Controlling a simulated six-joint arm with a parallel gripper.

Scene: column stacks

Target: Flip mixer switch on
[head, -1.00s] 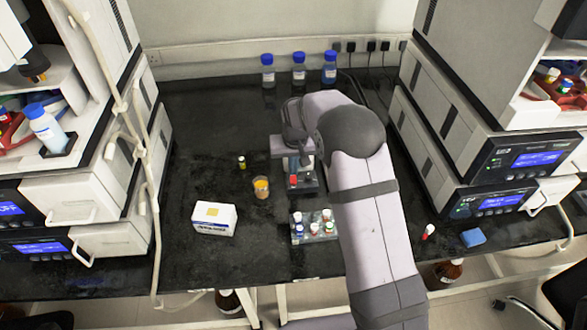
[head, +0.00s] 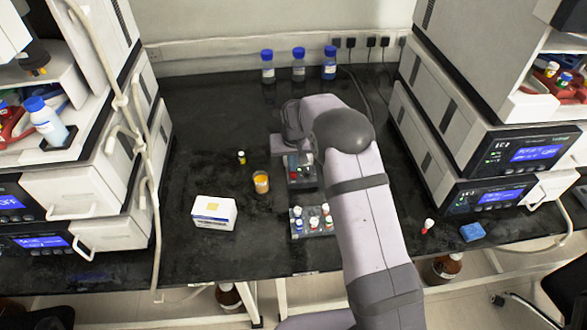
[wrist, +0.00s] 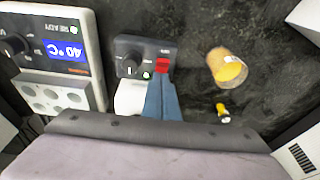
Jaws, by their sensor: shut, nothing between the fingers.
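The mixer (wrist: 145,48) is a small unit with a dark front panel, a knob and a red switch (wrist: 162,66). In the head view the mixer (head: 303,183) stands mid-bench, partly hidden under my wrist. My gripper (wrist: 162,80) is shut and empty, its blue fingers pointing at the panel. The fingertips are right at the red switch and overlap its lower edge in the wrist view; I cannot tell whether they touch it. Whether the switch is on or off is not clear.
A heater block (wrist: 60,95) with a 40 °C display is beside the mixer. An amber-filled beaker (head: 261,183), a small vial (head: 241,158), a white box (head: 214,214) and a vial rack (head: 298,232) are nearby. Blue-capped bottles (head: 299,68) line the back.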

